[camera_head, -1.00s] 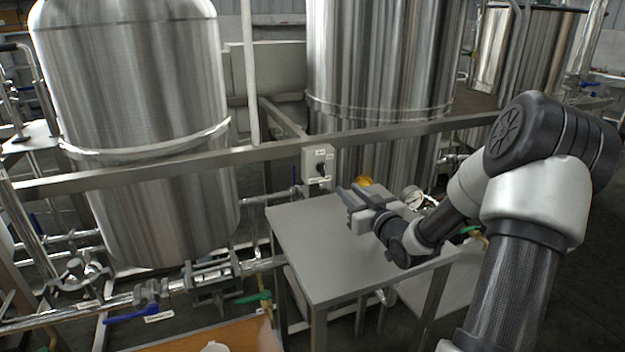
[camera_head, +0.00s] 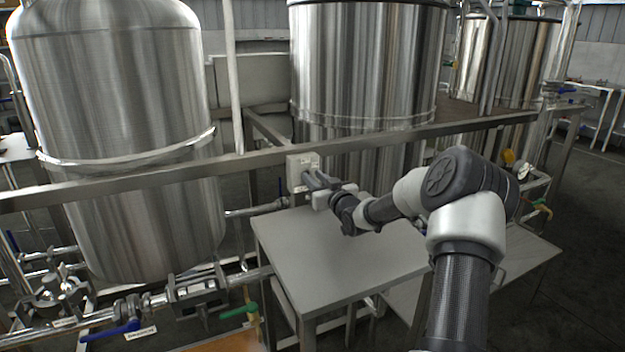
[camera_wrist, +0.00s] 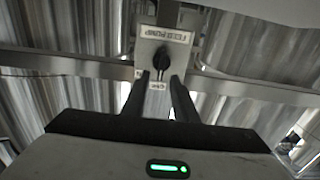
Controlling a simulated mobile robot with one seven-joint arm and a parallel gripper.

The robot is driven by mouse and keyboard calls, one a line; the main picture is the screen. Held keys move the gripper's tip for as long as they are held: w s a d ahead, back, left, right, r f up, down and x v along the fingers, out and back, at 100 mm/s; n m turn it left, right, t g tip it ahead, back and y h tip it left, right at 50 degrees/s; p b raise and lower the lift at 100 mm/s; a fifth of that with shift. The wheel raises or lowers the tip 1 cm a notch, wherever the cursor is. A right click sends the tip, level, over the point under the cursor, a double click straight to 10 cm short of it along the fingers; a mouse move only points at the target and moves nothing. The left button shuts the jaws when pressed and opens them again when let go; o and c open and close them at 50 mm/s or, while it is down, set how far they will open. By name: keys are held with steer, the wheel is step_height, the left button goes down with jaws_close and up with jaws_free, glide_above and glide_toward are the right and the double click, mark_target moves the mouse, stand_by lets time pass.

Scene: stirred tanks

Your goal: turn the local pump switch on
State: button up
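The pump switch box (camera_head: 301,162) is a small pale box on the horizontal steel rail. In the wrist view the box (camera_wrist: 150,44) carries a label that seems to read FEED PUMP, upside down. Its black rotary knob (camera_wrist: 161,60) points roughly up and down in that view. In the head view my gripper hides the knob. My gripper (camera_head: 311,181) is close in front of the box. In the wrist view my gripper (camera_wrist: 160,77) is open, with one finger on each side of the knob's line. I cannot tell whether the fingers touch the knob.
A grey table (camera_head: 335,250) lies below my gripper, with its top bare. The steel rail (camera_head: 400,137) runs across behind it. Large steel tanks stand on the left (camera_head: 120,130) and behind the rail (camera_head: 365,70). Pipes with a blue-handled valve (camera_head: 110,331) lie at lower left.

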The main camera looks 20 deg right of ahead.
steer(key=shift+w, duration=0.85)
jaws_close()
steer(key=shift+m, duration=0.3)
steer(key=m, duration=0.3)
steer(key=d+m+p, duration=0.1)
steer(key=m, duration=0.3)
steer(key=f+m+p, duration=0.1)
steer(key=m, duration=0.3)
steer(key=shift+d, duration=0.3)
steer(key=shift+m, duration=0.3)
